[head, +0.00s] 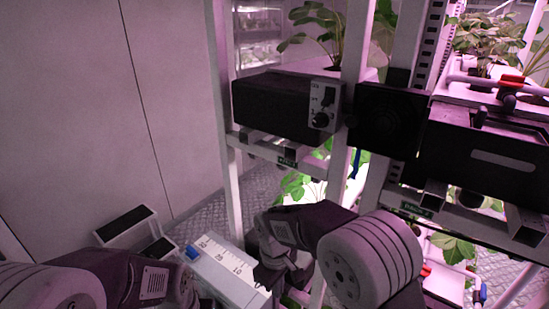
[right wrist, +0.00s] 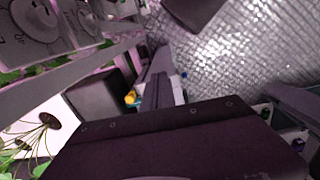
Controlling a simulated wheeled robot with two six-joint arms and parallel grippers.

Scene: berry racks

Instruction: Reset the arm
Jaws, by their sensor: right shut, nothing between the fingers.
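My right arm comes in from the lower right in the head view. Its dark gripper (head: 268,277) points down beside a white box with a printed number scale (head: 228,268) and a blue knob. In the right wrist view the shut dark fingers (right wrist: 160,90) show beyond the broad gripper body, with nothing held. Whether the gripper touches the box cannot be told. My left arm's links show at the lower left of the head view; its gripper is out of sight.
A metal rack post (head: 224,140) stands behind the arm. Black boxes (head: 283,107) sit on the rack, with leafy plants (head: 318,30) above and below. A plain wall (head: 90,110) is at left. Patterned metal floor (head: 190,215) is open between the wall and rack.

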